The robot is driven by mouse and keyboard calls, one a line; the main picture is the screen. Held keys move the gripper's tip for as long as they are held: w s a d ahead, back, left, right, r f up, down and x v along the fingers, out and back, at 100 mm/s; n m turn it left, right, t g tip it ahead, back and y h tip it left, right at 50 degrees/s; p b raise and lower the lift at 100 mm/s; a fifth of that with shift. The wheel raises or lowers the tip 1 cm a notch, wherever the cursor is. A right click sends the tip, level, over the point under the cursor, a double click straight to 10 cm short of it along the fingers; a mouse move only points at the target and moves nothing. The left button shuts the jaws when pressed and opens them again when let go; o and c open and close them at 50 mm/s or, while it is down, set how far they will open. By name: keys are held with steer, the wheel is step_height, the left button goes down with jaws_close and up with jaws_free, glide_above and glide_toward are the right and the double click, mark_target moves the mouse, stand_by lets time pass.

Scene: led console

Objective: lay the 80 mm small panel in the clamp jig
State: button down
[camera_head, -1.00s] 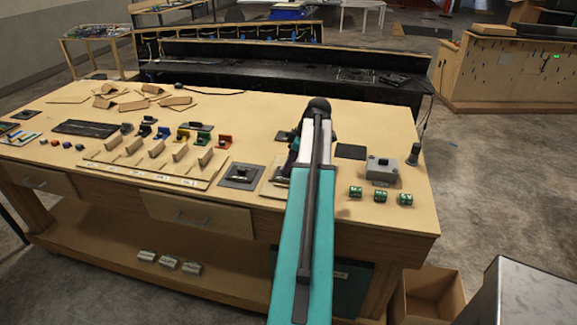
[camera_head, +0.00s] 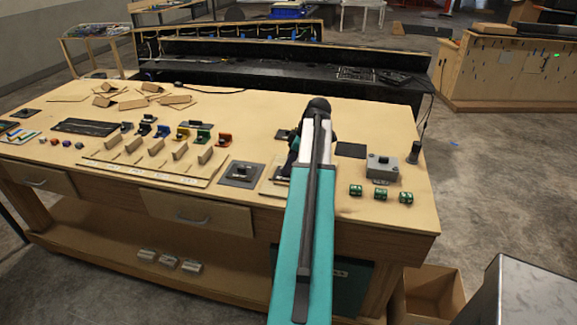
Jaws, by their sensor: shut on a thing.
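My gripper (camera_head: 292,158) shows only as a dark shape at the left edge of my teal and white arm, over the right front part of the bench. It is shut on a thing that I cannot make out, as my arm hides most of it. Just below it is a pale square base (camera_head: 272,181) with a dark part on it, partly hidden by my arm. Left of that, a dark square plate (camera_head: 240,175) carries a small raised fixture. I cannot tell for sure which of the two is the clamp jig. I cannot identify the 80 mm small panel.
Upright tan pieces (camera_head: 205,154) stand in a rack left of the plates, with coloured clips (camera_head: 203,137) behind. Right of my arm are a dark flat plate (camera_head: 351,150), a grey box (camera_head: 382,167), a dark cylinder (camera_head: 415,153) and green blocks (camera_head: 381,195).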

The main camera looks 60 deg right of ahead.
steer(key=shift+f, duration=0.1)
steer(key=c, duration=1.7)
jaws_free()
steer(key=shift+b+v, duration=1.85)
steer(key=shift+v, duration=5.05)
steer(key=shift+w, duration=0.1)
